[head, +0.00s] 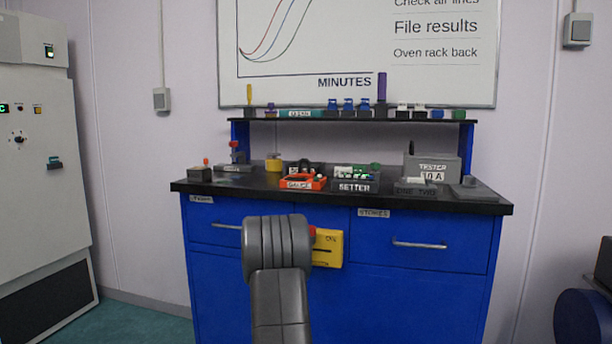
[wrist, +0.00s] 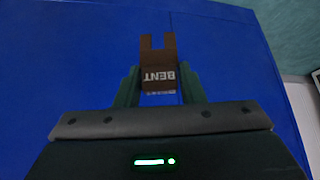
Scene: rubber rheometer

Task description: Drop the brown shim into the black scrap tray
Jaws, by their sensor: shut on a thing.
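The brown shim (wrist: 158,60) is in the wrist view, with two prongs at its far end and the white word BENT upside down on it. My gripper (wrist: 160,85) is shut on it, one dark green finger on each side, with blue cabinet panel beyond. In the head view my arm's grey wrist hides the gripper and the shim. I cannot pick out a black scrap tray for certain; a dark object (head: 603,265) is cut off at the right edge, above a blue drum-like shape (head: 585,318).
A blue cabinet (head: 225,285) with a black worktop (head: 460,203) stands ahead. The top holds an orange tray (head: 303,183), a black SETTER box (head: 354,187) and a grey TESTER box (head: 432,165). A yellow box (head: 328,248) shows beside my wrist. A grey machine (head: 40,180) stands left.

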